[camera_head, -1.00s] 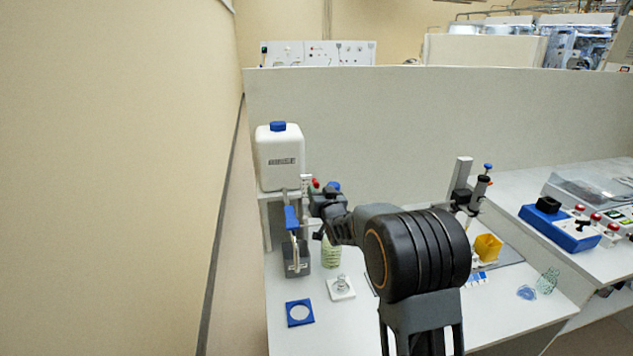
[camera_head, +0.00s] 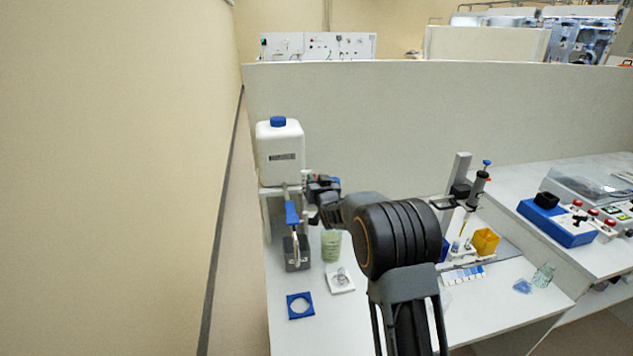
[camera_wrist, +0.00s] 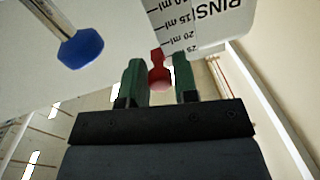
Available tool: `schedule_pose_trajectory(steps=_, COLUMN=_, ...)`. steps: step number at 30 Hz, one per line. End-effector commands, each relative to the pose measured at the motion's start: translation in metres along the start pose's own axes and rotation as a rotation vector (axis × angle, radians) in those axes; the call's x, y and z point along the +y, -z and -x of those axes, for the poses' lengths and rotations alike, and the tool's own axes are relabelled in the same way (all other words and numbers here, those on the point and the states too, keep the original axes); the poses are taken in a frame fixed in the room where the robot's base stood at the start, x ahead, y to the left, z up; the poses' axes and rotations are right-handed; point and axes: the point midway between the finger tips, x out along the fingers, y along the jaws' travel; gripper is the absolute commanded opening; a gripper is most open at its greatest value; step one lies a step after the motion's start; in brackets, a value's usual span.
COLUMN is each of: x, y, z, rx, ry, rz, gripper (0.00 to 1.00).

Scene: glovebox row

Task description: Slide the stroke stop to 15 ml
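The red stroke stop (camera_wrist: 160,74) is a small red knob with a narrow neck in the wrist view. It lies beside the white scale plate (camera_wrist: 205,22), near the 20 and 25 ml marks; its exact reading I cannot tell. My gripper (camera_wrist: 160,70) has its two green fingers on either side of the knob, with a narrow gap visible at the sides, so it looks open around it. In the head view my gripper (camera_head: 322,190) is at the dispenser beside the white bottle (camera_head: 280,150) and hides the stop. The plate also shows there (camera_head: 306,177).
A yellow container (camera_head: 486,241) stands right.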

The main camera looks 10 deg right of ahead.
Motion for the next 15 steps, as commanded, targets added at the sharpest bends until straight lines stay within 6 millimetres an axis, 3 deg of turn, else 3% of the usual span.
schedule_pose_trajectory(steps=8, x=0.0001, y=0.0002, z=0.0001, rx=0.000, ry=0.000, rz=0.000, gripper=0.01)
schedule_pose_trajectory(steps=15, x=0.0001, y=0.0002, z=0.0001, rx=0.000, ry=0.000, rz=0.000, gripper=0.00)
